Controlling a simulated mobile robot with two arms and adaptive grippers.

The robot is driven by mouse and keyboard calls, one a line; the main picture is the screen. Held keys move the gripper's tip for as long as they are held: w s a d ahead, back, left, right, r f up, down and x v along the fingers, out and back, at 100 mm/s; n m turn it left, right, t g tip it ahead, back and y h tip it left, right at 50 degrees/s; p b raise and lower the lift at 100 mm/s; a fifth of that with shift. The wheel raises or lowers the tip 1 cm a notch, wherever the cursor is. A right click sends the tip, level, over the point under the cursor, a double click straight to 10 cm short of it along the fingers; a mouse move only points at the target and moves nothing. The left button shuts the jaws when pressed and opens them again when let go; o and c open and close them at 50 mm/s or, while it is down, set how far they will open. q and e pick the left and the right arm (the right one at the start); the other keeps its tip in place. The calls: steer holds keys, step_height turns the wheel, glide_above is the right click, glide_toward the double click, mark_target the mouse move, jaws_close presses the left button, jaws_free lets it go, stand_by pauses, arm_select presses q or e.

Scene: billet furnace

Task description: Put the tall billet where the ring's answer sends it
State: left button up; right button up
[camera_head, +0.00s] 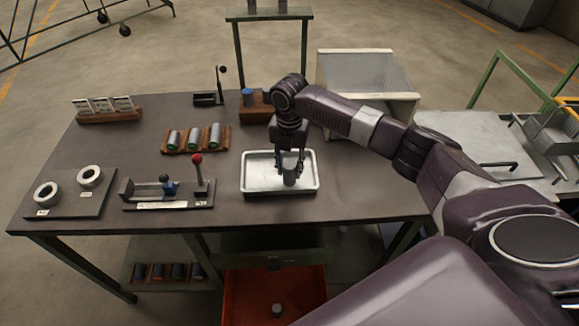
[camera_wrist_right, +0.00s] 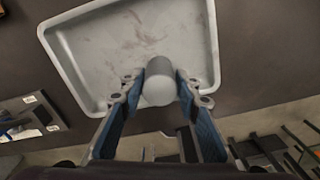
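A grey cylindrical billet (camera_head: 290,179) is upright at the white tray (camera_head: 251,185); I cannot tell whether it still touches the tray floor. My right gripper (camera_head: 291,168) points down over the tray with a finger on each side of the billet. In the right wrist view the billet (camera_wrist_right: 159,82) sits between the fingertips, which appear to press on it. Two ring gauges, one at the front (camera_head: 47,194) and one behind it (camera_head: 90,177), lie on a dark plate at the table's left. My left gripper is not in view.
A fixture with a red-knobbed lever (camera_head: 198,172) stands left of the tray. A wooden rack (camera_head: 178,147) holds three billets behind it. A wooden block with a blue piece (camera_head: 248,97) and a grey open bin (camera_head: 400,95) are further back. A red bin (camera_head: 310,288) is below.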

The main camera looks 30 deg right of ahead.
steer(key=shift+o, duration=1.4)
steer(key=shift+r, duration=0.15)
steer(key=shift+r, duration=0.3)
step_height(320, 180, up, 10)
steer(key=b, duration=0.3)
steer(key=shift+r, duration=0.7)
